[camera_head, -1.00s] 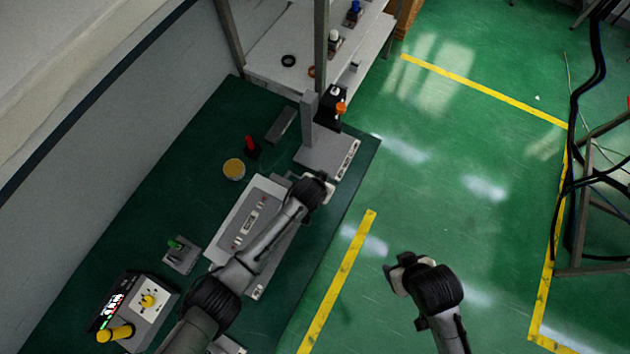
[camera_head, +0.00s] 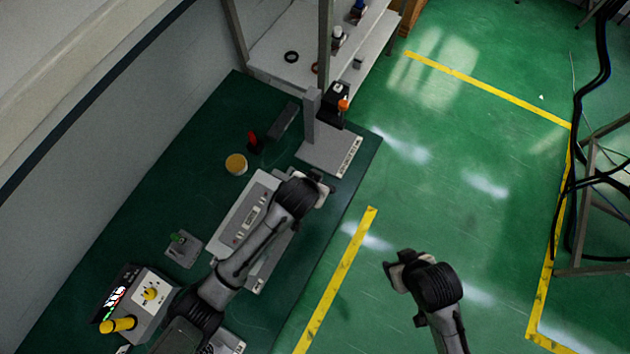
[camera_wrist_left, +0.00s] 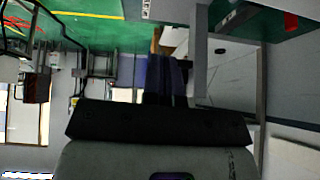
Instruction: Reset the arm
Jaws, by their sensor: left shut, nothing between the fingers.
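My left arm reaches in from the lower left over a flat grey panel box (camera_head: 236,218) on the dark green bench (camera_head: 205,130). My left gripper (camera_head: 326,186) is above the bench's right edge, beyond the panel box, shut and empty. In the left wrist view my left gripper (camera_wrist_left: 165,78) points out into the room and touches nothing. My right gripper (camera_head: 390,272) hangs above the green floor, clear of the bench; its fingers are too small and turned to read. My left arm hides part of the panel box.
A stand with a grey post (camera_head: 312,115) is just beyond my left gripper. A shelf (camera_head: 275,60) stands behind.

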